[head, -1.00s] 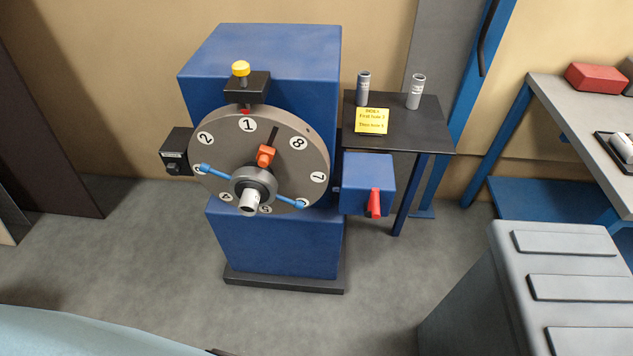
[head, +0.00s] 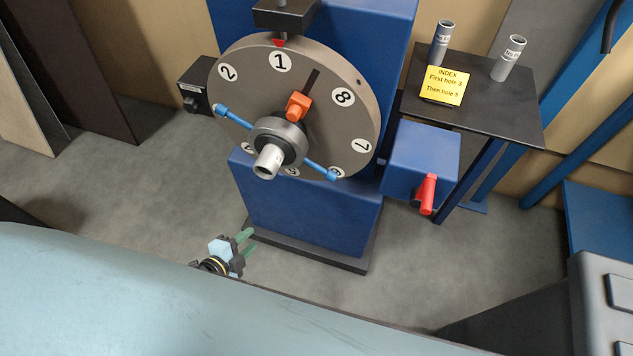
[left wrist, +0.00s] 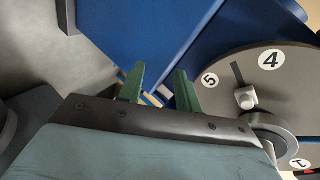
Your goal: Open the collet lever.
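A red lever (head: 428,194) hangs, slightly tilted, on the front of a blue box (head: 420,160) right of the round numbered dial (head: 340,110). No label names it as the collet lever. The dial's hub holds a grey tube (head: 268,160), a bar with blue ends (head: 322,172) and an orange block (head: 298,105). My left gripper (head: 247,243) is low in front of the machine, left of and below the red lever, its green fingers apart and empty. In the left wrist view the fingers (left wrist: 160,88) are apart too, beside a numbered disc (left wrist: 215,95). My right gripper is not seen.
A small dark table (head: 480,95) behind the box holds two grey cylinders (head: 510,58) and a yellow note (head: 445,86) reading "INDEX First hole 3 Then hole 5". A grey cabinet (head: 610,270) stands at the lower right. Bare floor (head: 140,190) lies left of the machine.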

